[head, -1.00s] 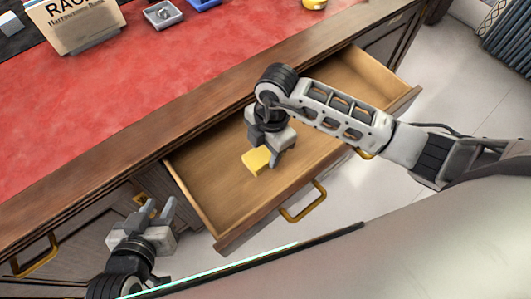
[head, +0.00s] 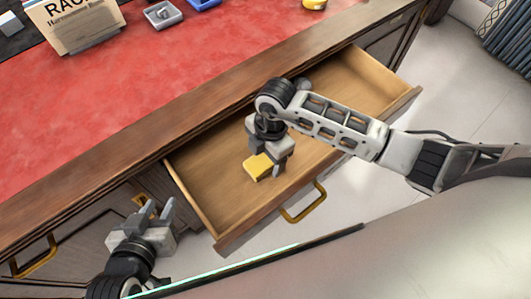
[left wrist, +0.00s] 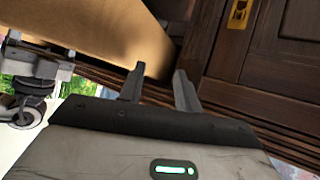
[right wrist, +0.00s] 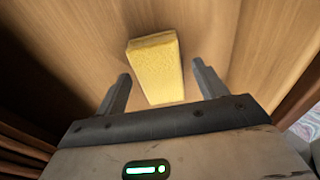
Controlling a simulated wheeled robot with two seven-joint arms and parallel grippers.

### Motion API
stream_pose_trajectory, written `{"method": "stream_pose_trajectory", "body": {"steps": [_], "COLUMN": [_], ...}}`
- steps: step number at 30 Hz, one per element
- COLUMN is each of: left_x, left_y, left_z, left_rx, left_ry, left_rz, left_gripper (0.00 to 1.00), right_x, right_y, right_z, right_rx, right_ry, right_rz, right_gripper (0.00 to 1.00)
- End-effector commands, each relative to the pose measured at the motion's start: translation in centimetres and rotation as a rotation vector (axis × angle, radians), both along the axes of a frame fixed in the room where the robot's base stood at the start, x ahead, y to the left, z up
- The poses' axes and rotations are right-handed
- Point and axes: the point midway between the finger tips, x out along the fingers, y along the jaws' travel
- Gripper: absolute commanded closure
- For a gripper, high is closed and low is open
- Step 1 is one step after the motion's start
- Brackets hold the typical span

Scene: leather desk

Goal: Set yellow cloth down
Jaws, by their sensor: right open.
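The yellow cloth (head: 258,167) is a small folded block in the open wooden drawer (head: 205,190). It appears to lie on the drawer floor. My right gripper (head: 265,173) is low in the drawer, right at the cloth. In the right wrist view the cloth (right wrist: 155,68) lies between the open fingers of my right gripper (right wrist: 161,70), with a gap visible on both sides. My left gripper (head: 160,205) is open and empty, outside the drawer to its left. In the left wrist view its two fingers (left wrist: 158,68) stand apart with nothing between them.
The red leather desk top (head: 150,85) lies behind the drawer, with a book on a stand (head: 80,22), a grey tray (head: 163,14) and a yellow round object (head: 314,4) along its back. The drawer's brass handle (head: 303,203) faces front. The drawer's right part is clear.

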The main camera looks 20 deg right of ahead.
Motion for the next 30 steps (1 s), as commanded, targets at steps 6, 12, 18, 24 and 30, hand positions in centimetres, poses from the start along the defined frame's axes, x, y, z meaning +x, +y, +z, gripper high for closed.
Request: {"method": "stream_pose_trajectory", "body": {"steps": [6, 12, 18, 24, 30], "left_x": [0.0, -0.1, -0.2, -0.3, -0.2], "left_y": [0.0, 0.1, 0.2, 0.2, 0.2], "left_z": [0.5, 0.6, 0.4, 0.2, 0.2], "left_rx": [0.006, 0.014, 0.019, 0.025, 0.025], "left_ry": [-0.001, 0.004, 0.011, 0.017, 0.014], "left_rz": [0.000, -0.002, -0.003, -0.004, -0.005], "left_gripper": [0.67, 0.67, 0.67, 0.67, 0.67], "right_x": [0.3, 0.4, 0.5, 0.5, 0.5], "right_y": [-0.2, -0.8, -1.2, -1.4, -1.4], "right_z": [2.7, 7.1, 10.5, 12.1, 12.2], "right_rx": [0.002, 0.001, 0.001, 0.000, 0.000], "right_ry": [-0.006, -0.006, -0.004, -0.001, 0.000], "right_rz": [-0.001, 0.001, 0.000, -0.001, -0.001], "right_gripper": [0.29, 0.29, 0.29, 0.29, 0.29]}}
